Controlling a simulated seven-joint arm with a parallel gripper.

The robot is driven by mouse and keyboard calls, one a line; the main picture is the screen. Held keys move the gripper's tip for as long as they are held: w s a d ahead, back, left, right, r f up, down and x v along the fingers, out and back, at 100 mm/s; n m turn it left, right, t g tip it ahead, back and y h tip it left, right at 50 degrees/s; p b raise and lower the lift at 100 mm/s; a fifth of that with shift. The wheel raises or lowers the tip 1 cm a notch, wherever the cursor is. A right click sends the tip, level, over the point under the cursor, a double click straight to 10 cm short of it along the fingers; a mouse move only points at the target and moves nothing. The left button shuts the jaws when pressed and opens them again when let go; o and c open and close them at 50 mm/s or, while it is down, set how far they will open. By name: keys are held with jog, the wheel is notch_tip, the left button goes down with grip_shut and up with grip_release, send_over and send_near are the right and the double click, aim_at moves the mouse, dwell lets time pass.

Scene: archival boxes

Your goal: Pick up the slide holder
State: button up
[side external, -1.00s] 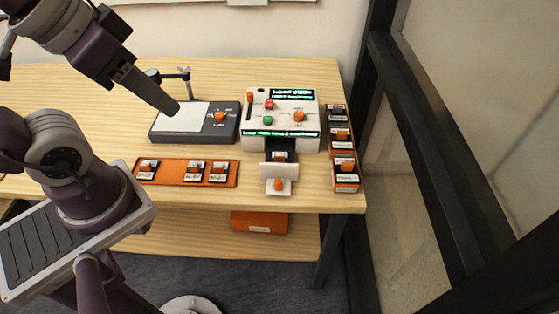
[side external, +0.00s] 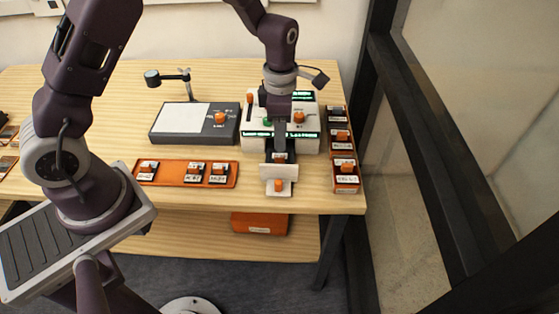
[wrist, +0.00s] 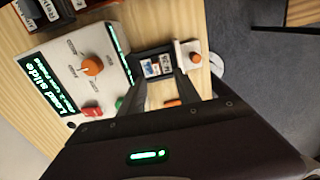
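A slide holder (wrist: 157,67), small and dark with a white label and a picture, lies in the pulled-out drawer (side external: 279,172) of the white machine (side external: 309,143). An orange knob (wrist: 172,103) shows between my fingers in the wrist view, probably the holder's own. My gripper (side external: 280,150) points down just above the drawer and hides most of the holder in the side view. In the wrist view my gripper (wrist: 168,82) has its two fingers apart, either side of the knob. I cannot tell whether they touch it.
The machine's screen (wrist: 54,92) reads "Load slide". The drawer front has its own orange knob (wrist: 194,57). An orange tray (side external: 170,180) with several holders lies left, a rack of holders (side external: 346,178) right. A grey light pad (side external: 183,118) with a lamp stands behind left.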

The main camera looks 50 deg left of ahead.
aim_at(280, 156)
jog(key=f, duration=0.7)
jog(key=shift+w+a+f, duration=0.2)
jog(key=shift+a+f, duration=0.2)
grip_shut()
